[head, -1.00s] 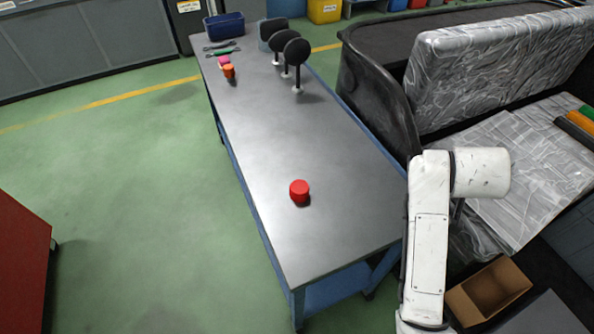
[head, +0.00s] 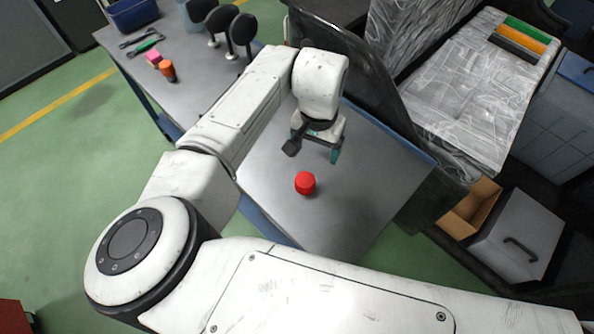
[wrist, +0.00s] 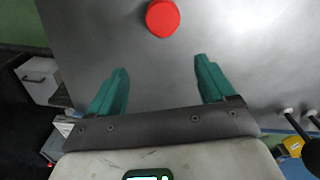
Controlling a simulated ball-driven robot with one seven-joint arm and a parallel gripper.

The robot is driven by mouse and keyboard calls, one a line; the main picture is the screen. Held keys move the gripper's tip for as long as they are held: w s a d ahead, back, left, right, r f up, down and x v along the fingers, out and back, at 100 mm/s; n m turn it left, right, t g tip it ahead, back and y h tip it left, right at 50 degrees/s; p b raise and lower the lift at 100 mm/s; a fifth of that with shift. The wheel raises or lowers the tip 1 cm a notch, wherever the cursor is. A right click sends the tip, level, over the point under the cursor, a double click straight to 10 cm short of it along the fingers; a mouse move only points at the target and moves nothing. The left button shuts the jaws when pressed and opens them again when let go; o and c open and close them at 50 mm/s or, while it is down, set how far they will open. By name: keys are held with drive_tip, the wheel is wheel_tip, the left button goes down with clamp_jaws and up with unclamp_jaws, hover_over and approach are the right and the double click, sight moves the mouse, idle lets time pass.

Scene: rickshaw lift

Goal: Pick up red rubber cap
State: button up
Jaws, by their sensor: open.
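The red rubber cap (head: 305,183) stands on the bare grey table top (head: 335,225) near the table's near end. In the wrist view the cap (wrist: 163,18) is seen from above at the top edge, beyond the fingertips and roughly centred between them. My gripper (head: 316,151) hangs over the table just behind the cap in the head view. Its green fingers (wrist: 156,78) are spread apart with nothing between them. The gripper does not touch the cap.
A cardboard box (head: 469,208) lies right of the table. The table around the cap is clear.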

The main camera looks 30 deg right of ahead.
sight(306, 177)
drive_tip(key=shift+w+a+f, duration=0.1)
drive_tip(key=shift+a+f, duration=0.1)
drive_tip(key=shift+a, duration=0.35)
drive_tip(key=shift+a+f, duration=0.2)
drive_tip(key=shift+a, duration=0.35)
wheel_tip(306, 177, down, 5)
drive_tip(key=shift+r+p, duration=0.1)
drive_tip(key=shift+p, duration=0.2)
drive_tip(key=shift+s+a+f+p, duration=0.1)
drive_tip(key=shift+s+f+p, duration=0.15)
drive_tip(key=shift+f, duration=1.1)
drive_tip(key=shift+s+a+f+p, duration=0.15)
drive_tip(key=shift+f+p, duration=0.1)
drive_tip(key=shift+f, duration=1.1)
drive_tip(key=shift+d, duration=0.1)
drive_tip(key=shift+c, duration=0.3)
drive_tip(key=c, duration=1)
drive_tip(key=shift+o, duration=0.2)
drive_tip(key=shift+r, duration=0.15)
